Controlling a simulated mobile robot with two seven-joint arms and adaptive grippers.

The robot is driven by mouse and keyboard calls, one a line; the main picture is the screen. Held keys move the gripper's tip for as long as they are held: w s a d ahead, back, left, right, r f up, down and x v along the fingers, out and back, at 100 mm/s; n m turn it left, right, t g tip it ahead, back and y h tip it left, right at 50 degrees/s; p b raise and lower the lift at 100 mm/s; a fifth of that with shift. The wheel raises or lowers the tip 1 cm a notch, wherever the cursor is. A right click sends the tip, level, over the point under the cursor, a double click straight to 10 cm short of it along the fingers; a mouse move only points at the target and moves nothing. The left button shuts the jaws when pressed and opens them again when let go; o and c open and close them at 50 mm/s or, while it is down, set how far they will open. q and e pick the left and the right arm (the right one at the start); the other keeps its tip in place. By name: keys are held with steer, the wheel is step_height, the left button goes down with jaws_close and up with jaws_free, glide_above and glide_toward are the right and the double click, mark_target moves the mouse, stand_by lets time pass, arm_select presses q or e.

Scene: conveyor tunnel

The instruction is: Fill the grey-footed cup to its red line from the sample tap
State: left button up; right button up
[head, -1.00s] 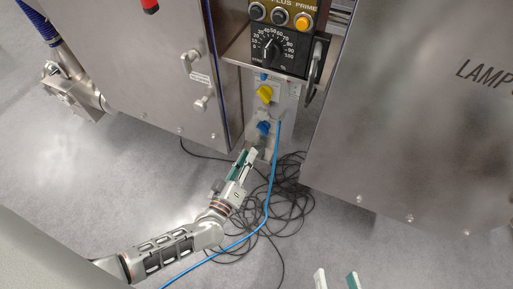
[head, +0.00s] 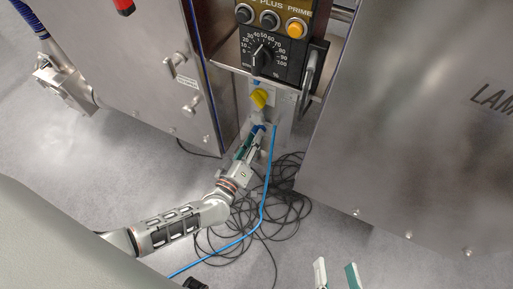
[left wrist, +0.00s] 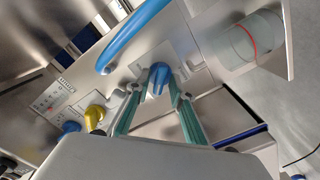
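A blue tap handle (left wrist: 158,79) on the pale panel shows between the fingertips of my left gripper (left wrist: 153,86). The fingers are apart on either side of it, with a visible gap at the left finger. In the head view my left gripper (head: 254,134) is at the panel below the yellow knob (head: 259,98) and covers most of the blue handle. A clear cup with a red line (left wrist: 257,40) stands on a pale shelf to the right in the left wrist view; I cannot make out its fill. My right gripper (head: 337,275) is open and empty at the bottom edge.
A blue hose (head: 267,185) runs from the panel to the floor, close beside my left gripper. Black cables (head: 285,205) lie coiled below. A control box with a dial (head: 264,54) is above. Steel cabinets (head: 395,140) flank the panel on both sides.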

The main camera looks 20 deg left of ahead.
arm_select(q)
steer(key=shift+s, duration=0.1)
jaws_close()
stand_by(0.5)
